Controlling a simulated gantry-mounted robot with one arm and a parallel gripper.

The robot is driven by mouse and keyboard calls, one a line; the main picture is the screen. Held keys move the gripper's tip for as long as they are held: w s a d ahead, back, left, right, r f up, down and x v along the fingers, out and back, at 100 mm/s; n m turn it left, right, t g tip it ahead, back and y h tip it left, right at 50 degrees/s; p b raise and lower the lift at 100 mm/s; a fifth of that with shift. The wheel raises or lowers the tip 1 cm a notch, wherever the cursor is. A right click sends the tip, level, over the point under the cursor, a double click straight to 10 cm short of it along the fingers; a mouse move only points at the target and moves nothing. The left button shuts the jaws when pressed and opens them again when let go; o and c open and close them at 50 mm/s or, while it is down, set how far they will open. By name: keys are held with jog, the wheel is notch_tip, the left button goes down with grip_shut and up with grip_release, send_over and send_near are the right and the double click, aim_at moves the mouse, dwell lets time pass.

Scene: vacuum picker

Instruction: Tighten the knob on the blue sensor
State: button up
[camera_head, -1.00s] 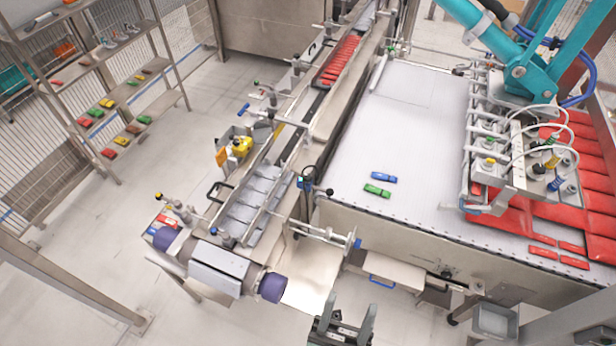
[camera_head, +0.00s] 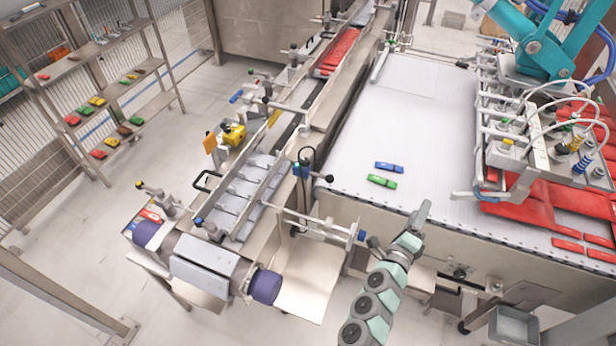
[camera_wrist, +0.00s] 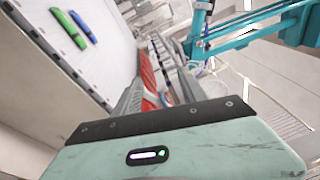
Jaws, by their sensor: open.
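The blue sensor (camera_head: 301,169) is a small blue block on a post beside the conveyor channel, left of the wide white belt in the head view. A black knob (camera_head: 329,178) sticks out on a short rod to its right. My gripper (camera_head: 423,208) is to the right of and slightly lower than the knob in that view, apart from it, near the belt's front edge. In the wrist view my gripper (camera_wrist: 160,85) has two grey fingers spread apart with nothing held between them. I cannot make out the sensor or knob in the wrist view.
A metal rod assembly (camera_head: 320,228) stands between my arm and the sensor. The vacuum picker (camera_head: 505,150) is at right, above red packets.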

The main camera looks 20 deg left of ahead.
jog(key=w+a+f+m+g+y+b, duration=0.1)
jog(key=w+a+f+m+y+b, duration=0.2)
jog(key=w+a+y, duration=0.45)
jog(key=n+g+y+b, duration=0.2)
jog(key=g+y+b, duration=0.2)
jog(key=g+y, duration=0.6)
send_near(308, 164)
notch_tip(308, 164, down, 2)
jog(key=a+t+y, duration=0.1)
jog(key=t+y, duration=0.1)
jog(key=shift+m, duration=0.3)
jog(key=b+x, duration=0.2)
jog(key=x, duration=0.8)
jog(key=shift+w+a+f, duration=0.15)
jog(key=shift+w, duration=0.05)
jog(key=shift+c, duration=0.6)
grip_shut()
